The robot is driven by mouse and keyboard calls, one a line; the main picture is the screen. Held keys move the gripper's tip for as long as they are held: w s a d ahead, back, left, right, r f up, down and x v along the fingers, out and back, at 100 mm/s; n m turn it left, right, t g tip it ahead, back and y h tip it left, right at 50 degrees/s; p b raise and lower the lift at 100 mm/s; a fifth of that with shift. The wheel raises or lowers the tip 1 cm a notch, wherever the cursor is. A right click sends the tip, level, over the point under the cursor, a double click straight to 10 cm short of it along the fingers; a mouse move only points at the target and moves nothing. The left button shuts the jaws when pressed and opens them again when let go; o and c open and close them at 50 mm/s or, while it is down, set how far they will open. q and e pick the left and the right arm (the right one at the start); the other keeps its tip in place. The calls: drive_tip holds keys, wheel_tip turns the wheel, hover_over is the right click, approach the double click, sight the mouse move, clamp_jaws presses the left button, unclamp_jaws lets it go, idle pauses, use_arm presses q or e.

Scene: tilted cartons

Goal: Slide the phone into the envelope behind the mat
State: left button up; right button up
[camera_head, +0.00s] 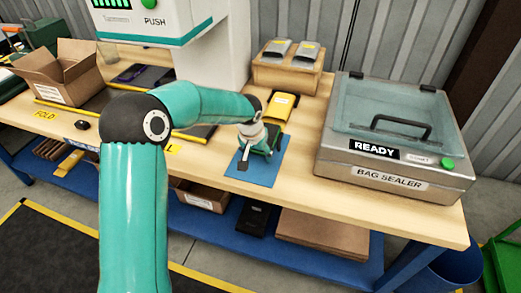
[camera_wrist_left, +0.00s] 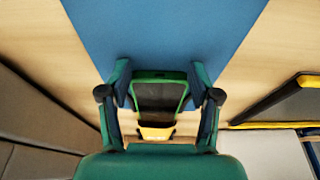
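The phone (camera_wrist_left: 160,94), dark with a green rim, lies between the two fingers of my left gripper (camera_wrist_left: 160,84) in the left wrist view. The fingers are very close to its sides; I cannot tell whether they touch it. In the head view the left gripper (camera_head: 256,144) is over the blue mat (camera_head: 262,175), and it hides most of the phone. The yellow envelope (camera_head: 281,104) lies behind the mat on the table. It also shows beyond the phone in the left wrist view (camera_wrist_left: 156,133). My right gripper is not in view.
A bag sealer (camera_head: 390,178) with a glass lid stands right of the mat. A cardboard holder (camera_head: 288,72) with two grey items stands behind the envelope. A white and teal machine (camera_head: 207,55) stands at the back. An open carton (camera_head: 60,75) is at the left.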

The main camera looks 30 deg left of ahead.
use_arm(q)
drive_tip(key=shift+w+a+p, duration=0.15)
drive_tip(key=shift+w+p, duration=0.15)
drive_tip(key=shift+w, duration=0.4)
drive_tip(key=shift+w+a+p, duration=0.15)
drive_tip(key=shift+w+p, duration=0.15)
drive_tip(key=shift+w, duration=0.35)
drive_tip(key=shift+w+a+r+p, duration=0.1)
drive_tip(key=shift+w+a+p, duration=0.1)
drive_tip(key=shift+w+p, duration=0.45)
drive_tip(key=shift+w+a+p, duration=0.2)
drive_tip(key=shift+w+p, duration=0.25)
drive_tip(key=shift+w, duration=0.35)
drive_tip(key=shift+w+a+p, duration=0.2)
drive_tip(key=shift+w+p, duration=0.4)
drive_tip(key=shift+w, duration=0.35)
drive_tip(key=shift+w, duration=0.15)
